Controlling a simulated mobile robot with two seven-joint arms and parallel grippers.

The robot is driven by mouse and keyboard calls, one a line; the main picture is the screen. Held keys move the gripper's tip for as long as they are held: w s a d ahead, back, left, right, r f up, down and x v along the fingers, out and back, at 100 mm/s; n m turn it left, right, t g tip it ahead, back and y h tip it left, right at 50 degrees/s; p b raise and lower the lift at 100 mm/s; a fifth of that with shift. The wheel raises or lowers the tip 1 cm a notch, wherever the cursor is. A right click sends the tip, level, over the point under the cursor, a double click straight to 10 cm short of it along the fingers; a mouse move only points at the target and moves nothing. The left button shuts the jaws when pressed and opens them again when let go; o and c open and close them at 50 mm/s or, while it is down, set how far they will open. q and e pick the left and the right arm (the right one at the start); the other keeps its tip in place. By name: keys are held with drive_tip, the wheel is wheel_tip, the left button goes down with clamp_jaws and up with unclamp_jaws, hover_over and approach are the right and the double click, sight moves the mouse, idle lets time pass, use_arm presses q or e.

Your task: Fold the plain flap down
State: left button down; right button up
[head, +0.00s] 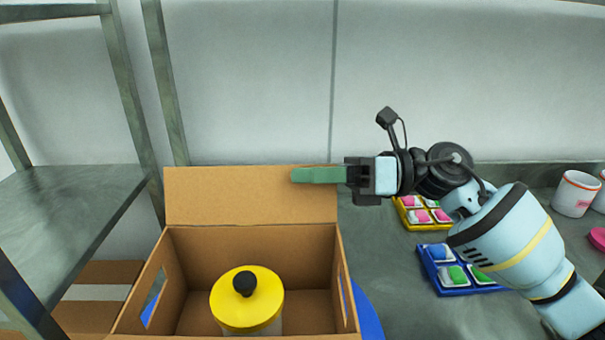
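An open brown cardboard box (170,270) stands at the lower middle of the head view. Its plain flap (230,197) rises upright from the far edge. A drum with a yellow lid and black knob (247,300) is inside the box. My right gripper (305,175), with green fingers, points left across the flap's upper right corner, in front of it in the picture. Its fingers overlap as one bar, so I cannot tell whether they are apart or whether they touch the flap. My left gripper is not in view.
A grey metal shelf (75,205) stands on the left, with another cardboard box (100,272) below it. Yellow (424,214) and blue (455,272) trays with coloured items lie on the grey counter to the right. White cups (575,193) stand at the far right.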

drive_tip(key=d, duration=0.6)
drive_tip(key=shift+d+b, duration=0.25)
drive_tip(key=shift+b, duration=0.1)
